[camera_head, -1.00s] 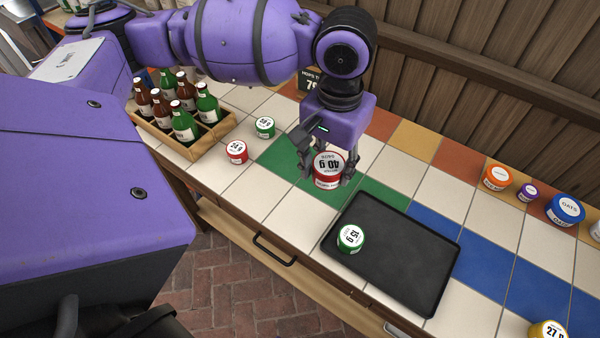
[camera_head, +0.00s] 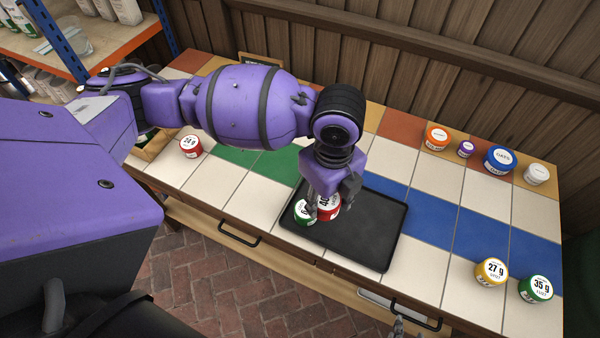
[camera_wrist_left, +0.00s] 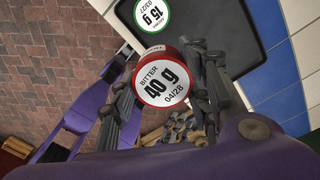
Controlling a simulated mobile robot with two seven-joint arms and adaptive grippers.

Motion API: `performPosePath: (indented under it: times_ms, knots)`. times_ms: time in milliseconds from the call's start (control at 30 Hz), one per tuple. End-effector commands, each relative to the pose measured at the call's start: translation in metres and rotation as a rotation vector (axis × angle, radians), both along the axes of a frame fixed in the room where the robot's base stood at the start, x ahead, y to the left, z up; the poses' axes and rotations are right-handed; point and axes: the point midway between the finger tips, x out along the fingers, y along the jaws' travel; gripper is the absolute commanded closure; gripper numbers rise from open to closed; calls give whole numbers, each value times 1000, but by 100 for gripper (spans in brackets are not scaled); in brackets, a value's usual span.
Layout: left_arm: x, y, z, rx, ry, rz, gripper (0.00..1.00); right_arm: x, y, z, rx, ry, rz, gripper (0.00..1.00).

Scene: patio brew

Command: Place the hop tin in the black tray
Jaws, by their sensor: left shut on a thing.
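My left gripper (camera_head: 328,205) is shut on a red tin (camera_head: 328,209) with a white label. In the left wrist view the red tin (camera_wrist_left: 162,78) reads "BITTER 40 g", with the fingers on both sides of it. It is over the left part of the black tray (camera_head: 372,232); I cannot tell whether it touches the tray. A green tin (camera_head: 304,213) marked "15 g" (camera_wrist_left: 152,14) stands in the tray close beside it, partly hidden by my gripper. Some grey finger parts at the bottom edge, perhaps my right gripper (camera_head: 398,328), show only slightly.
A red 24 g tin (camera_head: 190,146) stands at the left. Orange (camera_head: 437,138), purple (camera_head: 465,149), blue (camera_head: 500,159) and white (camera_head: 537,174) tins line the back right. Yellow (camera_head: 491,271) and green (camera_head: 536,289) tins stand front right. The tray's right part is bare.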

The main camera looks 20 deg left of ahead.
Motion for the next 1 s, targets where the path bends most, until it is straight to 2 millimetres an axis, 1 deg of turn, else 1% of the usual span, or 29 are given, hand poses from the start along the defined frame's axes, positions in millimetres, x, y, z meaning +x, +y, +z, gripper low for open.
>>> performPosePath:
  times_ms: [33, 100, 167, 267, 367, 633, 700, 800, 900, 1000]
  knots:
    - [-1, -4, 0, -1, -5, -65, 82, 2, 0, 2, 1, -5, -1, 60]
    - [-2, -7, -2, -2, -7, -137, 82, 3, 0, 3, 2, -6, 0, 60]
    - [-2, -8, -3, -2, -8, -174, 82, 3, 1, 3, 2, -6, 0, 60]
    - [5, -5, -8, -1, -8, -200, 82, 3, 1, 2, 1, -4, 1, 60]
    - [22, 4, -18, 1, -6, -199, 82, 2, 1, 1, 2, -2, 1, 60]
    - [83, 33, -48, 1, -5, -197, 82, 2, 1, -3, 1, 1, 4, 60]
    - [92, 37, -65, -1, -2, -199, 82, 1, 1, -5, -1, 4, 4, 60]
    - [104, 42, -82, -1, -3, -200, 82, 2, 0, -6, -2, 3, 4, 60]
    - [113, 46, -92, -2, -4, -201, 82, 3, 0, -7, -3, 2, 4, 60]
    - [118, 48, -97, -2, -6, -203, 82, 3, -1, -6, -4, 0, 3, 60]
